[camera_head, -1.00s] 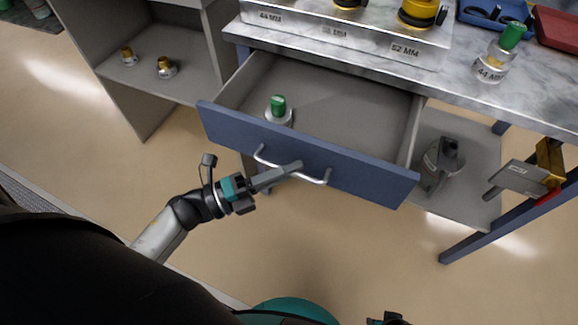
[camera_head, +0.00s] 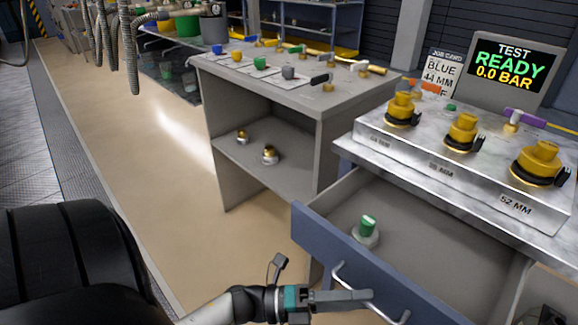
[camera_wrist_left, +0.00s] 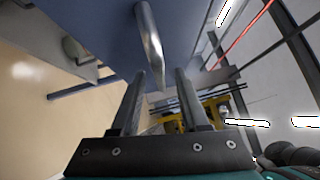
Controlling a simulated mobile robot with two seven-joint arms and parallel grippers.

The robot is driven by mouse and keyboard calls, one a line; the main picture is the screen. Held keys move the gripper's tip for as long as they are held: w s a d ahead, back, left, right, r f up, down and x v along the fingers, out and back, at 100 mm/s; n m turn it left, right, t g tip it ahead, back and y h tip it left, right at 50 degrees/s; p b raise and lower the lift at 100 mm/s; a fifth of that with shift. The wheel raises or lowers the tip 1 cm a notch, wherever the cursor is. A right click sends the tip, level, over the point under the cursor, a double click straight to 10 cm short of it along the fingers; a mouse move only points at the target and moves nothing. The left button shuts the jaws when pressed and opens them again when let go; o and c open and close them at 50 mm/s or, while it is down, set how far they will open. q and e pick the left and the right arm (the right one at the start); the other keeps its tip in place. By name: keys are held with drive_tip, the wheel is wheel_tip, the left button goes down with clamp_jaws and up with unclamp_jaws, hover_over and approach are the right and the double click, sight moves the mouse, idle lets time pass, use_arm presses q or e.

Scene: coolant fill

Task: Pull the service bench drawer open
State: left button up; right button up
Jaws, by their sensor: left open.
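The service bench drawer (camera_head: 440,248) stands pulled out, its grey inside showing. Its blue front (camera_head: 322,238) carries a pale metal bar handle (camera_head: 338,273), which also shows in the left wrist view (camera_wrist_left: 150,38). My left gripper (camera_head: 366,299) is at the handle. In the left wrist view its two fingers (camera_wrist_left: 160,74) are apart, with the bar showing between them; whether they touch it I cannot tell. A green-capped fitting (camera_head: 367,231) stands inside the drawer. My right gripper is out of view.
The marble-topped bench (camera_head: 352,155) bears a metal block (camera_head: 435,163) with yellow fittings. A screen (camera_head: 513,65) reads TEST READY 0.0 BAR. A grey shelf unit (camera_head: 318,150) stands left of the drawer, with two brass fittings on its shelf. Open floor (camera_head: 150,150) lies left.

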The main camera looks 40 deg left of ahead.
use_arm(q)
drive_tip(key=v, duration=1.4)
drive_tip(key=shift+p, duration=0.3)
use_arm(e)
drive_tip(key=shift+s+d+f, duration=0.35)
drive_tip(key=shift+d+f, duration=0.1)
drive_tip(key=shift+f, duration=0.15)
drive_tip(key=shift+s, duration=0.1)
